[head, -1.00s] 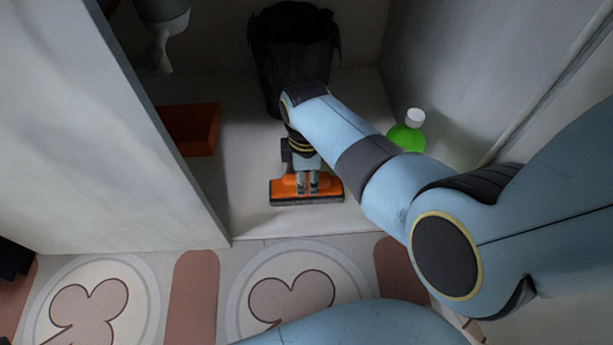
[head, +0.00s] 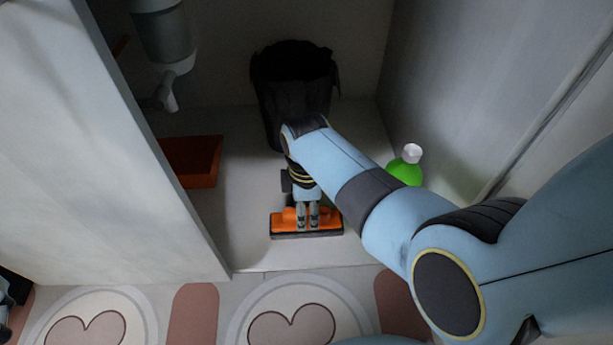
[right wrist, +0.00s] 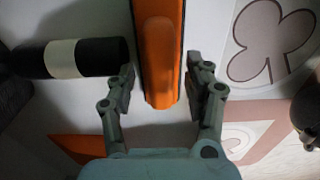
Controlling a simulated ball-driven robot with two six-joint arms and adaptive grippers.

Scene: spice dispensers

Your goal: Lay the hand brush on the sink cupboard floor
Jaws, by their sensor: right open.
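The hand brush (head: 284,221), orange with a dark lower edge, lies level on the pale cupboard floor (head: 245,235), close to its front edge. My right gripper (head: 307,226) points down at it from above. In the right wrist view the orange brush body (right wrist: 160,45) lies between the two spread fingers of the right gripper (right wrist: 163,80), with a gap on each side. A black cylinder with a white band (right wrist: 66,58) lies beside the brush there; I cannot tell whether it belongs to the brush. My forearm hides part of the floor behind.
A black bin (head: 275,105) stands at the back. An orange tray (head: 200,165) sits left, below a drain pipe (head: 165,45). A green bottle with a white cap (head: 408,170) stands right of my arm. A patterned mat (head: 193,315) lies in front. The cupboard door (head: 120,190) borders the left.

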